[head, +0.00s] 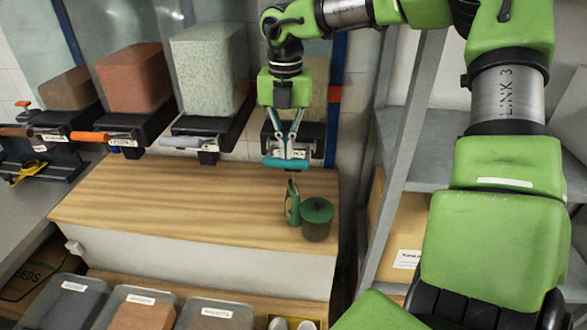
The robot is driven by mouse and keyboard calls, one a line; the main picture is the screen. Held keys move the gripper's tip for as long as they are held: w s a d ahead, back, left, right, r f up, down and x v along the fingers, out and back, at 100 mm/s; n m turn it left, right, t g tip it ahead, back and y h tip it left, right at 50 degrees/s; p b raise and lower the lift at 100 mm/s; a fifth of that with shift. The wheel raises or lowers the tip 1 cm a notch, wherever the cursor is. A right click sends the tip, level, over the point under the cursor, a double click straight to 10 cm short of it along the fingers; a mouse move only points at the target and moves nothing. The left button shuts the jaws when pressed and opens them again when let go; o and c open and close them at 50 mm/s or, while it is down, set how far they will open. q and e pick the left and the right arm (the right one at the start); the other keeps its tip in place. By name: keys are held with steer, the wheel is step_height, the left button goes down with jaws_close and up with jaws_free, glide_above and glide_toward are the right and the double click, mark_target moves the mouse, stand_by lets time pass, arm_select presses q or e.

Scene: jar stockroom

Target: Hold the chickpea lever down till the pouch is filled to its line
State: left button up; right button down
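My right gripper (287,151) reaches down in front of the fourth dispenser (319,97), which it partly hides. Its fingers converge and look shut, with the tips at a teal lever (287,163). I cannot tell whether they press on it or only touch it. The dispenser's label is hidden or too small to read. A green pouch (292,204) stands upright on the wooden counter below the lever. Its fill line and fill level cannot be made out. My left gripper is out of view.
Dispensers with pale green (209,69), reddish (133,78) and brown (68,89) contents hang to the left. The wooden counter (160,197) is clear left of the pouch. Bins stand below; a metal shelf is at right.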

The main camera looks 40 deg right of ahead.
stand_by(0.4)
step_height(320, 180, up, 8)
steer(key=p, duration=0.4)
steer(key=shift+f, duration=0.2)
stand_by(1.1)
